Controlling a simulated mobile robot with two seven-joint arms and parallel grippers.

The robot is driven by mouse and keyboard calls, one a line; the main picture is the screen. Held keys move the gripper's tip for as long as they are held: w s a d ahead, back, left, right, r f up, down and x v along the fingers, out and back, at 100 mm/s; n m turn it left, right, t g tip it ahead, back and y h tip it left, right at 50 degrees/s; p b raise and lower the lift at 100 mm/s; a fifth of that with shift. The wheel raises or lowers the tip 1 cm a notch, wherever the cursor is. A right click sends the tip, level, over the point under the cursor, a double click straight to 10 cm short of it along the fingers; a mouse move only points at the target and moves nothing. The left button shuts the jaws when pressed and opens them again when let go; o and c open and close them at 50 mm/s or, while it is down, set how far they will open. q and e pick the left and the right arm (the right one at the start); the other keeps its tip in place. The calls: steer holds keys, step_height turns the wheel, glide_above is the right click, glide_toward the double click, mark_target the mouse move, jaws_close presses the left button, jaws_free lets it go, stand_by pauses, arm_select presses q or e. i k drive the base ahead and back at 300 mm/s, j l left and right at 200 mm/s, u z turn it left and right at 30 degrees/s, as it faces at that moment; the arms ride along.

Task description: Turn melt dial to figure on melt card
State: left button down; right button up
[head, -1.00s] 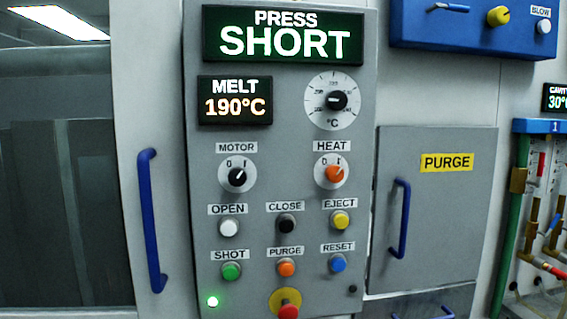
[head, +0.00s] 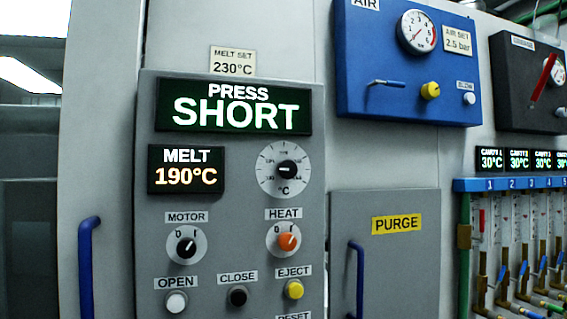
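The melt dial (head: 287,170) is a black knob on a round white scale marked °C, at the upper right of the grey control panel (head: 240,215). Its scale figures are too small to read surely. The melt card (head: 233,62) is a small pale card above the panel, reading MELT SET 230°C. The melt display (head: 186,169) left of the dial reads 190°C. The press display (head: 235,107) reads SHORT. Neither of my grippers is in view.
Below are the motor knob (head: 187,246), the orange heat knob (head: 288,241) and several push buttons. A blue air box (head: 405,60) juts out at upper right. A grey purge door (head: 385,270) with a blue handle is right of the panel. Coloured hoses stand at far right.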

mark_target(286, 169)
steer(key=i+l, duration=0.15)
steer(key=l, duration=0.2)
steer(key=i+l, duration=0.1)
steer(key=l, duration=0.25)
steer(key=i+l, duration=0.15)
steer(key=l, duration=0.2)
steer(key=i+l, duration=0.1)
steer(key=l, duration=0.25)
steer(key=u, duration=0.05)
